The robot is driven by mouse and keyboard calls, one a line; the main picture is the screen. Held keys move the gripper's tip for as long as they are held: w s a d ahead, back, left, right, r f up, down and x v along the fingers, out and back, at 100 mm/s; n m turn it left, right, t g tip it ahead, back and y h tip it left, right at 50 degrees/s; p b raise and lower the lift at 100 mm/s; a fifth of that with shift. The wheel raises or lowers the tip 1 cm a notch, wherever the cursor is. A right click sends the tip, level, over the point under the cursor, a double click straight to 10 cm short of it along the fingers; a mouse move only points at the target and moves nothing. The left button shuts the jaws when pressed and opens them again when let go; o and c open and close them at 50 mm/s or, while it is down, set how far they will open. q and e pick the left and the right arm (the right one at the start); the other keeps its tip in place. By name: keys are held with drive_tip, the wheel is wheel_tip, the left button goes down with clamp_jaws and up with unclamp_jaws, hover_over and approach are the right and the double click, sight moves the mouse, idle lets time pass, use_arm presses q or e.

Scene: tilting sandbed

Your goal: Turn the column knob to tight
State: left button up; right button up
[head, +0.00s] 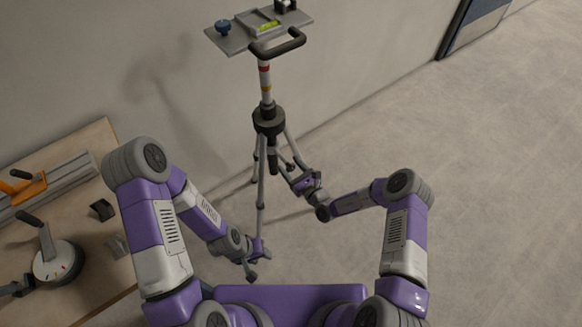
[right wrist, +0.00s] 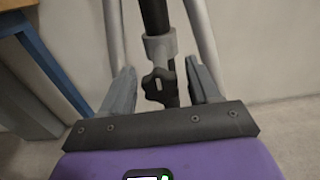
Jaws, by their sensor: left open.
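The tripod (head: 268,120) stands by the wall with its legs spread. In the right wrist view a dark wing-shaped column knob (right wrist: 158,86) sits below a grey collar (right wrist: 158,47) on the dark centre column. My right gripper (head: 296,175) is at the tripod below its dark hub. Its open fingers (right wrist: 163,85) show on either side of the knob, with a gap on each side. How far ahead of the fingertips the knob lies is hard to tell. The knob is too small to make out in the head view. My left gripper (head: 258,258) is open and empty, low near a tripod leg.
A tilted plate (head: 236,40) with a green level and a dark handle tops the tripod. A wooden table (head: 85,262) with tools is at the left. Open floor (head: 480,160) lies to the right. A blue-framed piece (right wrist: 45,65) shows left in the wrist view.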

drive_tip(key=c, duration=0.8)
drive_tip(key=shift+m, duration=0.4)
drive_tip(key=m+p, duration=0.1)
drive_tip(key=m, duration=0.2)
drive_tip(key=shift+d, duration=0.1)
drive_tip(key=m+p, duration=0.1)
drive_tip(key=m, duration=0.9)
drive_tip(key=shift+w+d+f, duration=0.1)
drive_tip(key=shift+f, duration=0.05)
drive_tip(key=shift+c, duration=0.2)
drive_tip(key=m, duration=0.6)
drive_tip(key=shift+f, duration=0.1)
